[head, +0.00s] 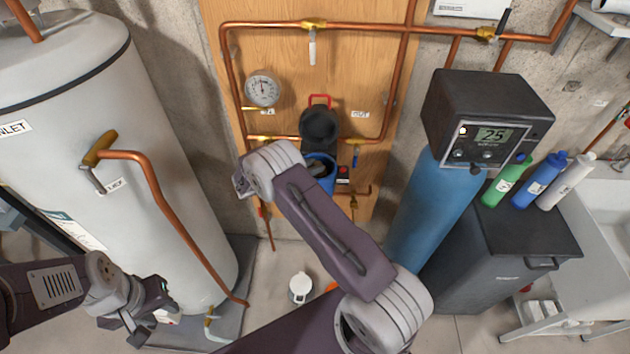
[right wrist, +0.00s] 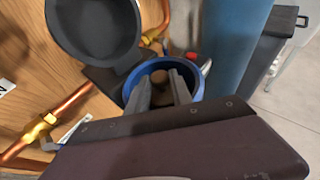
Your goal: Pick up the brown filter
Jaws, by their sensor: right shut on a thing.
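The brown filter (right wrist: 159,77) shows in the right wrist view, down inside the open round blue housing (right wrist: 196,76). My right gripper (right wrist: 160,90) reaches into the housing with one finger on each side of the filter, shut on it. In the head view the blue housing (head: 327,181) hangs on the wooden panel, partly hidden by my right arm; the filter and right fingertips cannot be made out there. Its black lid (head: 319,124) stands open above it and also shows in the right wrist view (right wrist: 98,30). My left gripper (head: 138,322) is low at the left, away from the housing; its jaw opening is unclear.
Copper pipes (head: 365,29) and a gauge (head: 262,89) surround the housing. A white water heater (head: 80,130) stands left. A blue tank (head: 428,205) with a black control head (head: 490,105) stands right. A white container (head: 300,287) is on the floor.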

